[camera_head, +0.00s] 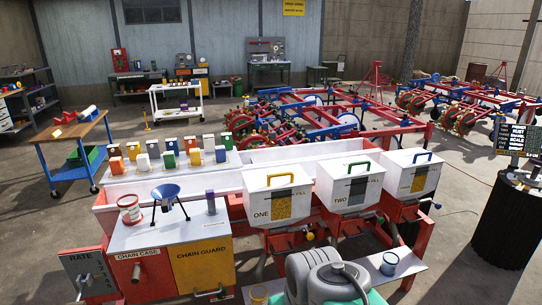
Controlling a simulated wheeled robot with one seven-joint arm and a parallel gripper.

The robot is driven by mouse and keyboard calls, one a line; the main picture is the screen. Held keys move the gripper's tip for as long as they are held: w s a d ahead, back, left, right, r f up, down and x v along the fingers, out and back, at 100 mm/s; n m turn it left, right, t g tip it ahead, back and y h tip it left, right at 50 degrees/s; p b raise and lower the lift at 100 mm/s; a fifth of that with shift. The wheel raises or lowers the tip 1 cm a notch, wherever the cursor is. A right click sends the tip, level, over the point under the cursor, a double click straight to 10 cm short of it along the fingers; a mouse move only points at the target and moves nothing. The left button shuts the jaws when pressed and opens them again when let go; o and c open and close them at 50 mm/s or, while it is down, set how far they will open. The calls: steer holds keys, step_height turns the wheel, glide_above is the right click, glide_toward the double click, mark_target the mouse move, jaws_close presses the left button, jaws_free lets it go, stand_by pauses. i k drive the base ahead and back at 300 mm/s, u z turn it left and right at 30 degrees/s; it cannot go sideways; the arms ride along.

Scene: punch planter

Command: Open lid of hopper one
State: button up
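Hopper one (258,209) is a white box on the red planter frame, right of centre, with "ONE" on its front and a striped yellow window. Its white lid (272,170) lies shut on top, with a yellow handle (280,177) at the front edge. Hopper two (334,200), with a green handle, stands to its right, and a third hopper (399,182) with a blue handle stands beyond; their lids are also shut. My gripper is not in view.
The chain case (143,260) and yellow chain guard (203,266) stand left of hopper one. A grey rounded shape, perhaps part of me, shows at the bottom centre. A black drum (500,225) stands at right.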

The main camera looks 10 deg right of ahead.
mark_target(262, 180)
steer(key=i, duration=1.55)
